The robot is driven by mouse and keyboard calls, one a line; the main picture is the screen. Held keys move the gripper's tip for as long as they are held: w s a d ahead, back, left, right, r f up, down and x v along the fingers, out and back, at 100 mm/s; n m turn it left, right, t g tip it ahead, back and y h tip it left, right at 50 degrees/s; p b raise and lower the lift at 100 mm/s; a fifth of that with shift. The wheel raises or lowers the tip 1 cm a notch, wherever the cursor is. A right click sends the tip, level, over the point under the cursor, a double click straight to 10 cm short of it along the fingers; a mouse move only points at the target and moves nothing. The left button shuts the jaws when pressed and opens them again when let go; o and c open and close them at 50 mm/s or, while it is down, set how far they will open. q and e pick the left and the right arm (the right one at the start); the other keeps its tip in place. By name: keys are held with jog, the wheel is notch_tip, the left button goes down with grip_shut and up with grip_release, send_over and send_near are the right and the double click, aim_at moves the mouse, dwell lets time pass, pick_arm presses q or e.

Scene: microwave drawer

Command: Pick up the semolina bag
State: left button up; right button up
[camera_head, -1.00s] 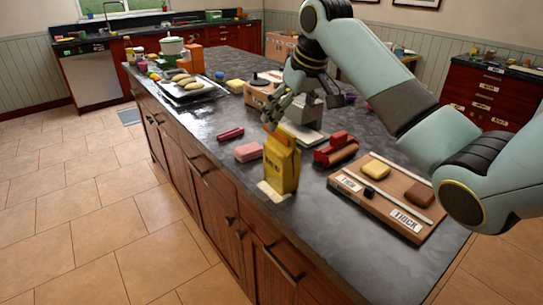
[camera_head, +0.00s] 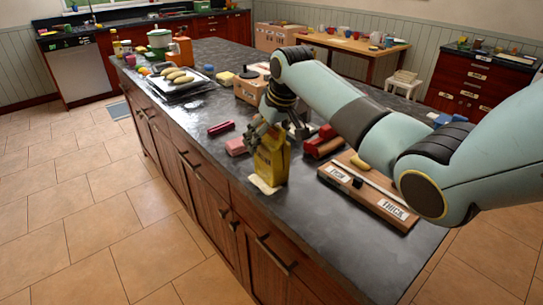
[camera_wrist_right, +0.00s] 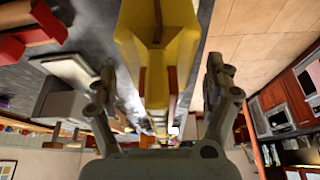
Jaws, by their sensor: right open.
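The semolina bag (camera_head: 271,165), a yellow upright bag with dark print, stands near the front edge of the dark island counter. My right gripper (camera_head: 263,138) is open at the upper part of the bag, partly covering its top. In the right wrist view the yellow bag (camera_wrist_right: 158,30) lies between the two spread fingers of the right gripper (camera_wrist_right: 161,75), with a visible gap on each side. My left gripper is not in view.
A pink block (camera_head: 236,147) and a dark red block (camera_head: 221,128) lie left of the bag. Red blocks (camera_head: 322,143) and a wooden board marked THICK (camera_head: 372,196) are to the right. The counter (camera_head: 330,235) is clear in front of the board.

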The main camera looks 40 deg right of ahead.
grip_shut()
dwell(0.4)
jog(key=shift+r, duration=0.2)
